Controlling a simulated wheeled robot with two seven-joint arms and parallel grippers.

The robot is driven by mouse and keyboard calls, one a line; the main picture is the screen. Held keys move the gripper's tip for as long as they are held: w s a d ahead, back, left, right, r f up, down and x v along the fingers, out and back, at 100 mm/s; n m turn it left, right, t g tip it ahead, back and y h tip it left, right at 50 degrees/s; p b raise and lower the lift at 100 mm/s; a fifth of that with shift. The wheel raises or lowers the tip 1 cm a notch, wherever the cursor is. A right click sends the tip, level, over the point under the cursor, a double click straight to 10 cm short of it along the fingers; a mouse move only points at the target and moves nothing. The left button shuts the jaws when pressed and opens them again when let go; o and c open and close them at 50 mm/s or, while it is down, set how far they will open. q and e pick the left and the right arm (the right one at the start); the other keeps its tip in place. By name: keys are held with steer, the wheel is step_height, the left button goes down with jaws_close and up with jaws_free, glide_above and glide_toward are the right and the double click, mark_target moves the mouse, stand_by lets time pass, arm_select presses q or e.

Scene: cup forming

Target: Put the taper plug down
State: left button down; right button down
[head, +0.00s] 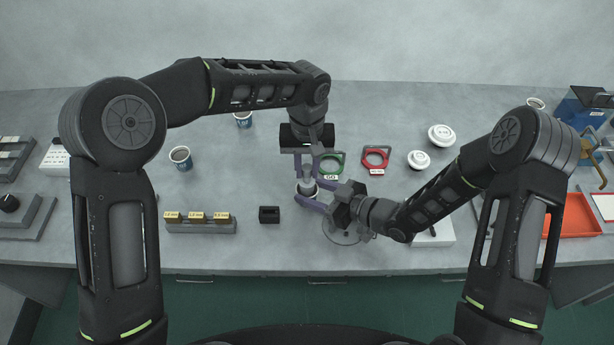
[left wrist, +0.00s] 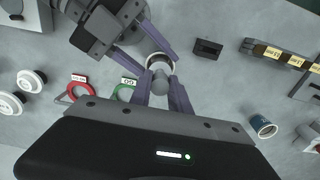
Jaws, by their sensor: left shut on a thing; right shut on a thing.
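The taper plug (head: 308,176) is a small grey turned piece near the table's middle. My left gripper (head: 315,170) reaches down from above and is shut on it; in the left wrist view the plug (left wrist: 160,83) shows between the purple fingers. My right gripper (head: 311,194) comes in from the right and is shut on a small white-rimmed cup (left wrist: 157,61). The plug is in line with the cup's mouth. How deep it sits in the cup is hidden by the fingers.
A small black block (head: 269,214) and a rack with yellow labels (head: 200,226) stand left. Green GO (head: 335,157) and red (head: 376,151) ring gauges and white lids (head: 441,135) lie behind and right. A blue cup (head: 181,157) stands left. Clear table lies between it and the grippers.

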mark_target(307, 182)
arm_select(q)
steer(key=shift+f, duration=1.85)
steer(key=shift+f, duration=0.15)
steer(key=c, duration=1.2)
jaws_free()
steer(key=shift+c, duration=0.2)
step_height(307, 182, up, 12)
steer(key=shift+r, duration=0.2)
